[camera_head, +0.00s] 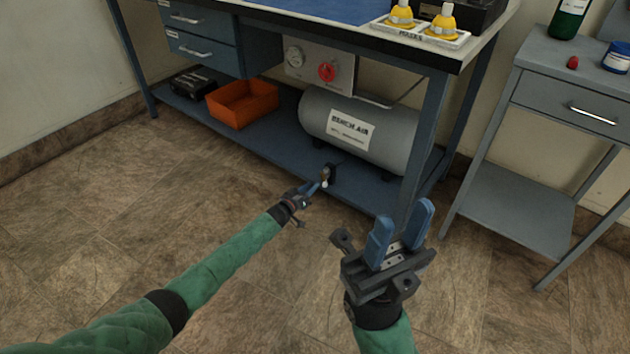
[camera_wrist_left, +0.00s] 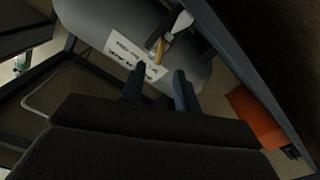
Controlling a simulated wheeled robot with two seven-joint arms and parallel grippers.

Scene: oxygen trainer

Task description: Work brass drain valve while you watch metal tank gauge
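The grey metal tank (camera_head: 385,142), labelled "BENCH AIR", lies on the bench's lower shelf; it also fills the upper part of the left wrist view (camera_wrist_left: 100,25). A round white gauge (camera_head: 294,57) sits on the panel behind it; its reading is too small to tell. A small brass part (camera_wrist_left: 161,48), apparently the drain valve, shows below a pale lever-like piece. My left gripper (camera_head: 322,184) is at the shelf's front edge, beside a small dark block. In the wrist view its fingers (camera_wrist_left: 159,85) are apart, just short of the brass part. My right gripper (camera_head: 402,228) is open and empty above the floor.
A red knob (camera_head: 327,72) is on the gauge panel. An orange bin (camera_head: 243,104) stands on the shelf left of the tank. The bench leg (camera_head: 424,150) rises right of my left gripper. A grey side table (camera_head: 545,95) stands at right. The front floor is clear.

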